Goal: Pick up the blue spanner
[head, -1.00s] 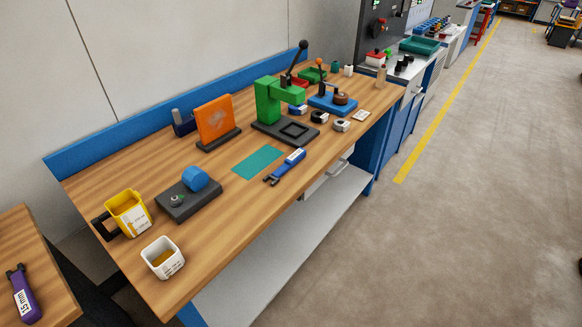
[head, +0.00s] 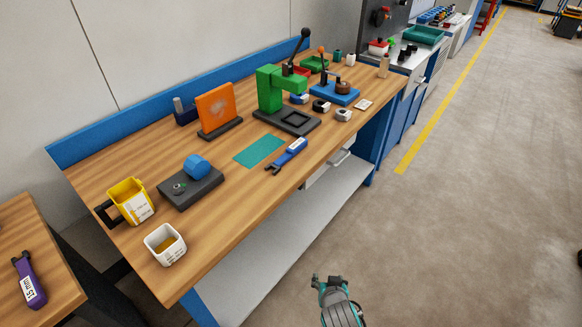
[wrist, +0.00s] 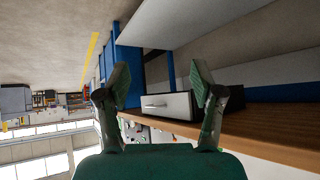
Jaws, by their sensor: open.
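The blue spanner (head: 287,155) lies flat on the wooden workbench (head: 228,209) near its front edge, beside the teal mat. It has a white label, and its open dark jaw end points to the lower left. My gripper (head: 329,281) shows at the bottom of the head view, out over the floor in front of the bench and well apart from the spanner. In the wrist view my gripper (wrist: 160,82) has its two fingers spread wide with nothing between them. The spanner cannot be made out in the wrist view.
Near the spanner are the teal mat (head: 259,150) and a green press (head: 275,92). A white cup (head: 165,245), a yellow cup (head: 131,201) and a dark block with a blue knob (head: 190,187) stand to the left. A drawer (wrist: 168,106) hangs under the bench top. The floor in front is clear.

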